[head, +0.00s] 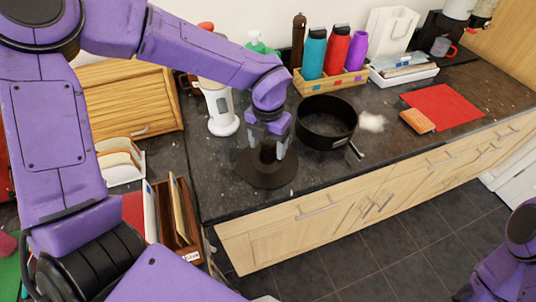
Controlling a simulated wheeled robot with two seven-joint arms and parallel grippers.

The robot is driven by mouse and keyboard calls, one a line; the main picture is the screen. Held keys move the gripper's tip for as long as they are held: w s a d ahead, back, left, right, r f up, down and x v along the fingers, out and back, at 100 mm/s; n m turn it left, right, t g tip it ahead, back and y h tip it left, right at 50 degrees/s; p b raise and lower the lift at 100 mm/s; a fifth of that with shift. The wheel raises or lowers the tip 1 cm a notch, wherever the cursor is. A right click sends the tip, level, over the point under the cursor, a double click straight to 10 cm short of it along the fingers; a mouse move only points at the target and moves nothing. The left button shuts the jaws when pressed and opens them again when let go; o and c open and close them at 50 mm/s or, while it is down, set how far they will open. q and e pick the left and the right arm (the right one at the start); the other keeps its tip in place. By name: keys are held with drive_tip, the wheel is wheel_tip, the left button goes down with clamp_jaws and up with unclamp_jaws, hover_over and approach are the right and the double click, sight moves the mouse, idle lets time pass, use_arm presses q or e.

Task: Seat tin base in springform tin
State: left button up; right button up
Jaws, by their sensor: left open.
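The tin base (268,178) is a dark round disc lying flat on the granite worktop near its front edge. My left gripper (268,152) points down over it with its fingers apart. A dark upright piece shows between the fingers; I cannot tell whether they touch it. The springform tin (327,139) is a black ring just right of the base, standing on the worktop with its latch at the front right. The two are apart. My right gripper is out of view; only part of that arm shows at the lower right.
A white and grey bottle-like appliance (221,112) stands behind left of the base. A wooden caddy (332,82) with bottles is behind the tin. A sponge (417,121) and red mat (444,106) lie to the right. The worktop's front edge is close to the base.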

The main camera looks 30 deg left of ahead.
use_arm(q)
drive_tip(key=shift+w+f, duration=0.25)
drive_tip(key=shift+f, duration=0.85)
drive_tip(key=shift+s+r, duration=0.1)
drive_tip(key=shift+s, duration=0.3)
drive_tip(key=c, duration=1.2)
drive_tip(key=shift+c, duration=0.2)
